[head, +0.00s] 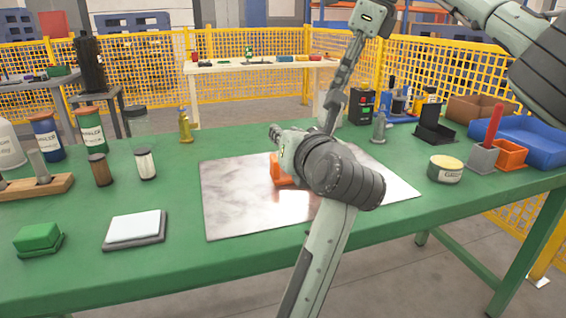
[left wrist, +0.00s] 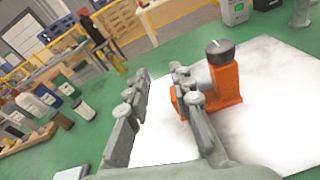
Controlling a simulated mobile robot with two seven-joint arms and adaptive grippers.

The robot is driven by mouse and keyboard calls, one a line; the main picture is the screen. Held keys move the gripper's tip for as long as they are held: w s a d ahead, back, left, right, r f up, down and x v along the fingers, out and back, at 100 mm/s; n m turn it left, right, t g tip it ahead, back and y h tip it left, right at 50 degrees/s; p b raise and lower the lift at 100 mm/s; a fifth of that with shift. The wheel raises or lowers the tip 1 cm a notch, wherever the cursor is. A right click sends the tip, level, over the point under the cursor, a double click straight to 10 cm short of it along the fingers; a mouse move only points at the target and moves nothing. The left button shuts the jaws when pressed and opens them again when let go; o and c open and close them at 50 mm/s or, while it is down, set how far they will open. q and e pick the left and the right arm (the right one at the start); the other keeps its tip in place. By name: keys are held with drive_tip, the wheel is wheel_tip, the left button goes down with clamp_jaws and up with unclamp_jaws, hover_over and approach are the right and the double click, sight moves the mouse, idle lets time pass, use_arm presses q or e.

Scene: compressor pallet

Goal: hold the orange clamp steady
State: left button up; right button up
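The orange clamp (head: 277,172) stands on the shiny metal plate (head: 235,205), mostly hidden behind my left wrist in the head view. In the left wrist view the clamp (left wrist: 226,84) is upright with a dark round knob on top. My left gripper (left wrist: 160,105) is open, its fingers apart. Its right finger passes in front of the clamp's base; most of the clamp lies to the right of that finger, and I cannot tell whether they touch. My right gripper (head: 330,112) hangs pointing down beyond the plate; its fingertips are too small to read.
Bottles and jars (head: 88,128) stand at the left, with a green box (head: 38,238) and a white pad (head: 135,229) in front. A round tin (head: 445,169), a blue bin (head: 520,142) and orange box (head: 510,154) are at the right. The front plate area is clear.

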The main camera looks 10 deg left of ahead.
use_arm(q)
drive_tip(key=n+g+h, duration=0.1)
drive_tip(key=n+g, duration=0.1)
approach(271, 159)
drive_tip(key=shift+w+f, duration=0.15)
drive_tip(key=shift+w, duration=0.65)
drive_tip(key=shift+w+a+f, duration=0.1)
drive_tip(key=shift+w+f, duration=0.1)
drive_tip(key=x, duration=1.1)
drive_tip(key=shift+w+f, duration=0.1)
drive_tip(key=shift+f, duration=0.2)
clamp_jaws()
